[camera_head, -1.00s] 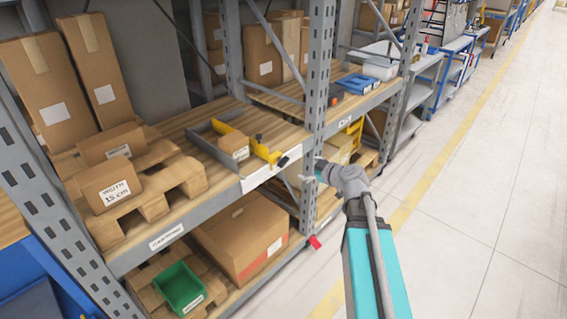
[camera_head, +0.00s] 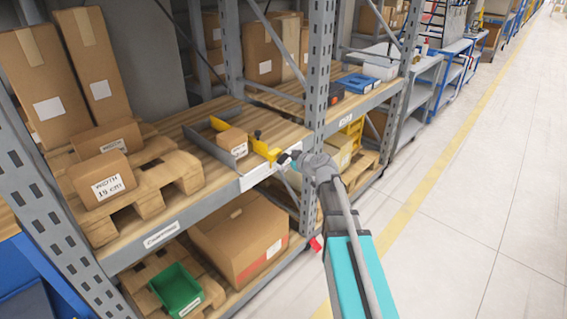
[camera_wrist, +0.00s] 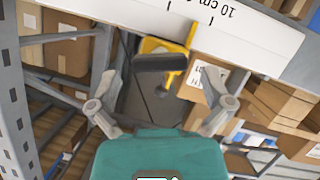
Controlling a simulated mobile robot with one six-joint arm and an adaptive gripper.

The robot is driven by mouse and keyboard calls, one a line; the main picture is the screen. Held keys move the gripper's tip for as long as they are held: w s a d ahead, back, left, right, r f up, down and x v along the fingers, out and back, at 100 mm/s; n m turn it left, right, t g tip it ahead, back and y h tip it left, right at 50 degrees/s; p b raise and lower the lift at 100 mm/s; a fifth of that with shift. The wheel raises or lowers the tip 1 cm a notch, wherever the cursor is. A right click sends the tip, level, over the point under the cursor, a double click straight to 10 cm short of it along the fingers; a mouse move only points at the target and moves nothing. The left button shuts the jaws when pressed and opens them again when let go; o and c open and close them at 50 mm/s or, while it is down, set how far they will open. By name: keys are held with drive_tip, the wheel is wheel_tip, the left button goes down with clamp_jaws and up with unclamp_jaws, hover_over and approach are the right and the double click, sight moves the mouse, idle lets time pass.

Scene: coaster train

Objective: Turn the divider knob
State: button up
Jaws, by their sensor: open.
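The yellow divider (camera_head: 264,150) stands on the wooden shelf near its front edge, with a small carton beside it. Its black knob (camera_head: 283,158) is at the front end, partly against my gripper (camera_head: 292,158). In the wrist view, the dark knob bar (camera_wrist: 160,62) lies crosswise in front of the yellow divider part (camera_wrist: 154,45). My gripper (camera_wrist: 162,82) is open there, with one finger on each side of the knob. The fingers look spread wider than the bar, and I cannot tell whether they touch it.
A white scale strip (camera_wrist: 225,25) marked 10 cm runs along the shelf edge. A small carton (camera_head: 232,140) sits between the divider and a grey bracket (camera_head: 222,152). A box labelled width 19 cm (camera_head: 101,180) is on a pallet. A grey upright (camera_head: 316,95) stands close right; the aisle floor is clear.

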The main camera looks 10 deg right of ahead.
drive_tip(key=shift+x, duration=0.9)
drive_tip(key=c, duration=1.1)
drive_tip(key=shift+o, duration=0.2)
